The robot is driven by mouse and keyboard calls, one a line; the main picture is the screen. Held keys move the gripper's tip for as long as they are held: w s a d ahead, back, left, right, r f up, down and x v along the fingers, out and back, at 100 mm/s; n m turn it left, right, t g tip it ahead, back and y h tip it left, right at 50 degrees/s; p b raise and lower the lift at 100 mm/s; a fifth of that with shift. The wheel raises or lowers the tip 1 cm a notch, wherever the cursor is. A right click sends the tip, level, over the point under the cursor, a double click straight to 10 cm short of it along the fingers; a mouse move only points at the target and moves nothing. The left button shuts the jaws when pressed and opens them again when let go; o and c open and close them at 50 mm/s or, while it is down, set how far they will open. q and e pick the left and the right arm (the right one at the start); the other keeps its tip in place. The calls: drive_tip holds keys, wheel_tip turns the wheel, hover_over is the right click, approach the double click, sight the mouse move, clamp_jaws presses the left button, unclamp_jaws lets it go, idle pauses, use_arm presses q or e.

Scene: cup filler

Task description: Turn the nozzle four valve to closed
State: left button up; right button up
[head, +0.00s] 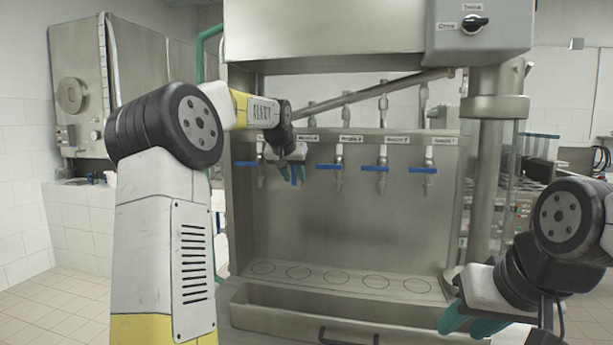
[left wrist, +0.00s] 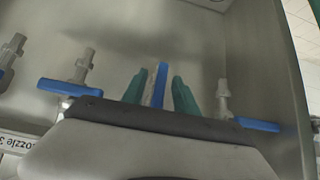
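Nozzle four's blue valve handle (head: 298,174) is second from the left on the steel panel. It points down along its nozzle, while the other blue handles lie level. In the left wrist view the handle (left wrist: 158,84) stands between the two teal fingers of my left gripper (left wrist: 160,88), with narrow gaps at both sides. My left gripper (head: 292,174) is at this valve in the head view, its wrist covering the upper part of the nozzle. My right gripper (head: 470,322) is at the lower right, fingers apart and empty, away from the valves.
Nozzle three's level handle (left wrist: 70,88) and nozzle five's handle (left wrist: 256,124) flank my left gripper closely. Below is a steel shelf with marked circles (head: 341,276), bare of cups, and a drawer-like front (head: 330,318). A control box with a knob (head: 474,23) is at the upper right.

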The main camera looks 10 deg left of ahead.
use_arm(q)
clamp_jaws()
drive_tip(key=shift+y, duration=0.3)
drive_tip(key=shift+a+m+y, duration=0.15)
drive_tip(key=shift+m+y, duration=0.45)
drive_tip(key=shift+y, duration=0.1)
drive_tip(key=m+t+y, duration=0.1)
drive_tip(key=m+y, duration=0.1)
drive_tip(key=y, duration=0.1)
drive_tip(key=a+r+m+t+y, duration=0.1)
drive_tip(key=m+y, duration=0.2)
drive_tip(key=y, duration=0.1)
drive_tip(key=a+r+m+t+y, duration=0.1)
drive_tip(key=m+t+y, duration=0.1)
drive_tip(key=y, duration=0.1)
drive_tip(key=shift+a+r+m+y, duration=0.2)
drive_tip(key=shift+r+m+y, duration=0.1)
drive_tip(key=shift+m, duration=0.1)
